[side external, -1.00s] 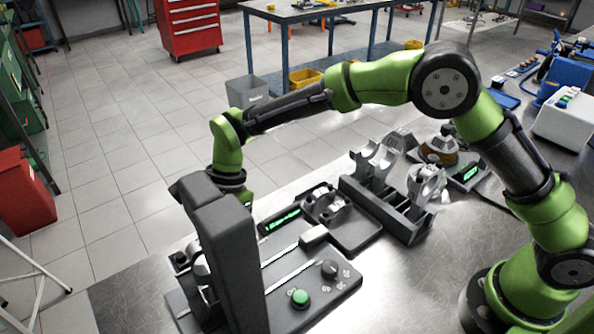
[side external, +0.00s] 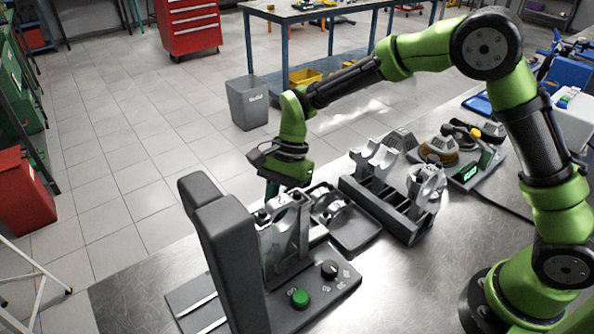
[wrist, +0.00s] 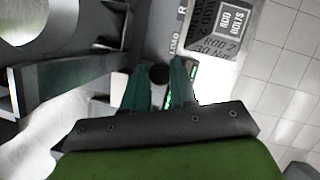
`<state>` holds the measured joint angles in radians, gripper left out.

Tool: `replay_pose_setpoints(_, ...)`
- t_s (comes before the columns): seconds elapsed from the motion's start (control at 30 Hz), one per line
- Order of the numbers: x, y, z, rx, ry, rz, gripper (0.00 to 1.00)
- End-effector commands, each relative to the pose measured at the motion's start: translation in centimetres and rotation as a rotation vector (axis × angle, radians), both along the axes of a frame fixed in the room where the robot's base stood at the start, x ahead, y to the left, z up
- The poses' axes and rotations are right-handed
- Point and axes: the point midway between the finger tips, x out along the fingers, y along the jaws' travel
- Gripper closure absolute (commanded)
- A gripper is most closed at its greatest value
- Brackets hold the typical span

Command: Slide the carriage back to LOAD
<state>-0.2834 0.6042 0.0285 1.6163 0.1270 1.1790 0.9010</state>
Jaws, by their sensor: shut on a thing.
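The carriage (side external: 287,238) is a grey metal fixture on the slide of the dark press base, now standing out to the right of the dark upright press column (side external: 228,250). My gripper (side external: 271,192) is at the carriage's far side, pointing down. In the wrist view, the teal fingers of my gripper (wrist: 160,88) are closed around a round black knob (wrist: 158,74). The word LOAD (wrist: 175,42) is printed on the base just beyond the knob. The side view hides the knob and the grip itself.
A green button (side external: 300,298) and a black dial (side external: 329,270) sit on the press base's front. A cradle fixture (side external: 345,225) stands close right of the carriage, with a dark rack (side external: 405,215) beyond. A ROD BOLTS label (wrist: 235,20) shows in the wrist view.

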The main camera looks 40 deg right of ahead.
Motion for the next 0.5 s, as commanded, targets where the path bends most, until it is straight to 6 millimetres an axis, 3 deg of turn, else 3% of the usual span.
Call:
replay_pose_setpoints(0.43, 0.02, -0.84, 0.09, -0.006, 0.005, -0.008, 1.0)
replay_pose_setpoints(0.47, 0.03, -0.87, 0.08, -0.006, 0.005, -0.008, 0.72)
replay_pose_setpoints(0.5, 0.04, -0.9, 0.06, -0.007, 0.003, -0.008, 0.66)
